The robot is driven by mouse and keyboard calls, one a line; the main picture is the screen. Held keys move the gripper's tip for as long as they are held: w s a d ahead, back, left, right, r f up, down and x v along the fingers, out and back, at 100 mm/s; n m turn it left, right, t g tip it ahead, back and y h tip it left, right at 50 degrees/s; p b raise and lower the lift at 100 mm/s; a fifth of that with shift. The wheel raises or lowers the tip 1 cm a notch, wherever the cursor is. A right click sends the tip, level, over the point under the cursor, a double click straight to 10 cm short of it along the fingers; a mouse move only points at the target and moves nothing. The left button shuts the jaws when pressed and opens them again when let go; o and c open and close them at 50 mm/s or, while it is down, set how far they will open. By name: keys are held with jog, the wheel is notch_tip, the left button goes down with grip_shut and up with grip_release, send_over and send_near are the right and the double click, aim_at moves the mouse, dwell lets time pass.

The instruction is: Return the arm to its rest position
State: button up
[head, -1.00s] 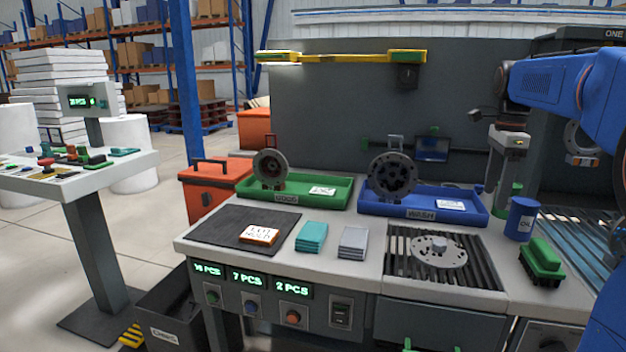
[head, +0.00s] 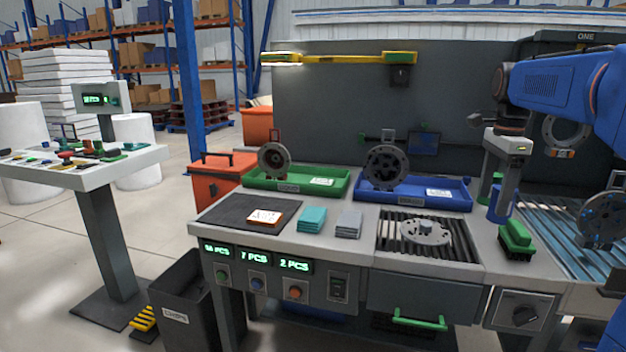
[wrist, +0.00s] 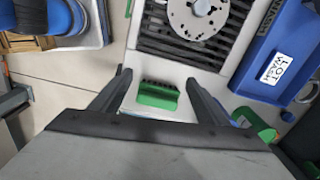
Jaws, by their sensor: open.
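My arm (head: 565,85) reaches in from the right in the head view, bent over the right part of the bench, with the dark wrist hanging down. My gripper (wrist: 160,92) points downward in the wrist view, its two dark fingers wide apart with nothing between them. A green brush (wrist: 157,96) shows beyond the fingertips, lower down on the bench and apart from them. The same brush (head: 516,240) lies at the bench's right part in the head view. The fingertips are hard to make out in the head view.
A slotted grate (head: 465,245) holds a grey disc (head: 425,231). Behind stand a green tray (head: 340,183) and a blue WASH tray (head: 460,197), each with a dark round part. A blue can (head: 499,207) stands near the gripper.

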jog(key=s+a+f+n+t, duration=0.1)
jog(key=s+a+f+n, duration=0.3)
jog(key=s, duration=0.5)
jog(key=s+a+f+n+t, duration=0.2)
jog(key=s+a+f+n, duration=0.3)
jog(key=s+f+n, duration=0.4)
jog(key=s+a+f+n+t, duration=0.1)
jog(key=s+a+f+n, duration=0.4)
jog(key=s, duration=0.5)
jog(key=shift+f+n, duration=0.8)
jog(key=shift+f, duration=0.15)
